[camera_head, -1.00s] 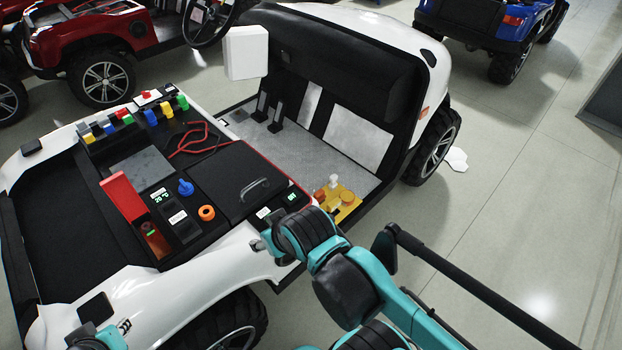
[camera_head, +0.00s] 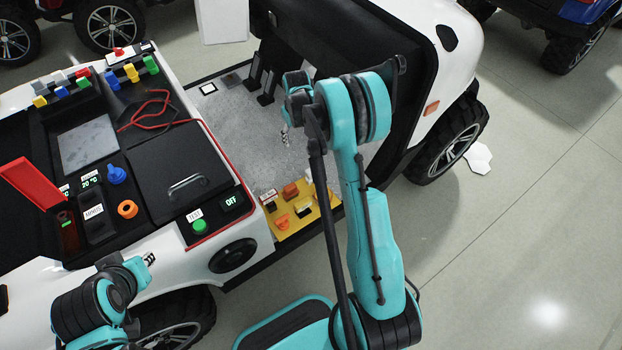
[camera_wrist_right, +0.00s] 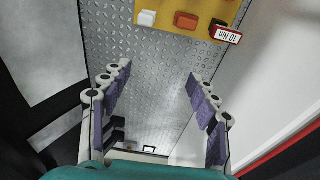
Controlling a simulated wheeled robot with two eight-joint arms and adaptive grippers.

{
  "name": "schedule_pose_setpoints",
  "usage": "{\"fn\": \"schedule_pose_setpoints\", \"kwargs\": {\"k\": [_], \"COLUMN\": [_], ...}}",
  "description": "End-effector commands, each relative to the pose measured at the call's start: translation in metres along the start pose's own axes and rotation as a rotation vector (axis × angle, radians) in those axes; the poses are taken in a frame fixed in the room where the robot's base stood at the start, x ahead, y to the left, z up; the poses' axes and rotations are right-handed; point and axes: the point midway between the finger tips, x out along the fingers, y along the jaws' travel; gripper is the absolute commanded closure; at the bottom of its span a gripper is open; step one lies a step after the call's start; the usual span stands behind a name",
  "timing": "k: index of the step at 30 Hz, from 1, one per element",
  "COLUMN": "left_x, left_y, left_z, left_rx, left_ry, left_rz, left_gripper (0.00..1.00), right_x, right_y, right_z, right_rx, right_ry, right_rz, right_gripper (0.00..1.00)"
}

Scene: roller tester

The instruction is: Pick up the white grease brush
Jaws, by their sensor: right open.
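A yellow tray (camera_head: 285,232) with several orange and pale pieces lies on the car's floor by the sill. In the right wrist view the tray (camera_wrist_right: 203,9) is at the top edge, with a small white piece (camera_wrist_right: 148,18) on it, possibly the top of the white grease brush; I cannot tell for sure. My right gripper (camera_wrist_right: 156,82) is open and empty over the metal floor, apart from the tray. In the head view only a small part of the right gripper (camera_head: 285,137) shows beside the arm. My left gripper (camera_head: 148,259) is small at the lower left, by the car's side.
The console (camera_head: 160,165) with buttons, red wires and a handle lies left of the tray. An orange-brown block (camera_wrist_right: 186,20) and a red-edged label (camera_wrist_right: 227,35) sit beside the white piece.

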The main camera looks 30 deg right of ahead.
Motion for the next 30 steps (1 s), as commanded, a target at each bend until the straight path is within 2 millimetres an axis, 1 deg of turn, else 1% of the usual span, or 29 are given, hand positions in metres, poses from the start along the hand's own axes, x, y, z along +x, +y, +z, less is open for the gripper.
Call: {"fn": "schedule_pose_setpoints", "kwargs": {"k": [1,2,3,6,9,12,15,19,23,26,30], "left_x": [0.005,0.006,0.008,0.011,0.013,0.014,0.017,0.022,0.026,0.033,0.044], "left_y": [0.0,0.0,0.0,0.0,0.0,0.0,0.0,0.0,0.0,0.0,0.0], "left_z": [0.004,0.004,0.006,0.008,0.009,0.01,0.012,0.015,0.019,0.023,0.031], "left_rx": [0.0,0.0,0.0,0.0,0.0,0.0,0.0,0.0,0.0,0.0,0.0], "left_ry": [0.0,0.0,0.0,0.0,0.0,0.0,0.0,0.0,0.0,0.0,0.0], "left_rz": [0.0,0.0,0.0,0.0,0.0,0.0,0.0,0.0,0.0,0.0,0.0], "left_gripper": [0.81,0.81,0.81,0.81,0.81,0.81,0.81,0.81,0.81,0.81,0.81], "right_x": [0.035,0.052,0.075,0.122,0.155,0.174,0.188,0.203,0.214,0.226,0.249], "right_y": [0.01,0.015,0.021,0.032,0.038,0.042,0.043,0.043,0.044,0.046,0.048], "right_z": [-0.002,-0.001,0.001,0.007,0.015,0.02,0.023,0.025,0.027,0.028,0.031], "right_rx": [0.0,-0.002,-0.004,-0.01,-0.014,-0.016,-0.017,-0.018,-0.018,-0.018,-0.019], "right_ry": [-0.022,-0.036,-0.052,-0.089,-0.114,-0.128,-0.134,-0.134,-0.134,-0.134,-0.133], "right_rz": [-0.005,-0.009,-0.014,-0.026,-0.036,-0.042,-0.044,-0.045,-0.044,-0.044,-0.044], "right_gripper": [0.4,0.4,0.4,0.4,0.4,0.4,0.4,0.4,0.4,0.4,0.4]}}
